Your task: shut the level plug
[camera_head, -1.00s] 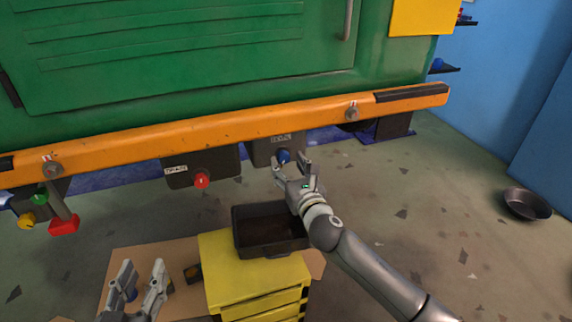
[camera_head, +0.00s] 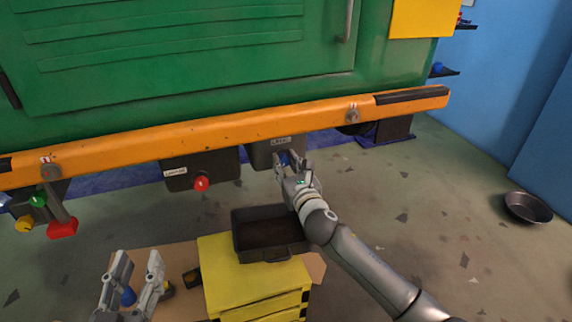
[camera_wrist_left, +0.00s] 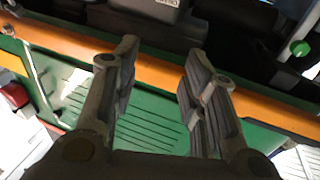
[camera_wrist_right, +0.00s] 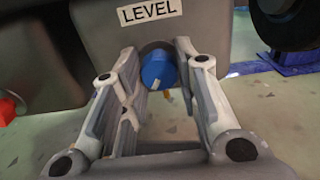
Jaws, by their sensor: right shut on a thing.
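The blue level plug (camera_wrist_right: 158,72) sits at the front of a dark grey box (camera_head: 262,152) with a LEVEL label (camera_wrist_right: 150,12), under the orange beam. My right gripper (camera_head: 293,164) has its fingers on both sides of the plug and is shut on it; the gripper also shows in the right wrist view (camera_wrist_right: 158,85). In the head view the fingers partly hide the plug. My left gripper (camera_head: 137,270) is open and empty at the lower left, away from the plug; its spread fingers also show in the left wrist view (camera_wrist_left: 158,80).
A second box with a red plug (camera_head: 201,184) hangs to the left. A black tray (camera_head: 240,247) stands on a yellow drawer unit (camera_head: 225,285) below the plugs. Yellow, green and red (camera_head: 62,229) parts hang at the far left. A dark pan (camera_head: 528,207) lies on open floor at right.

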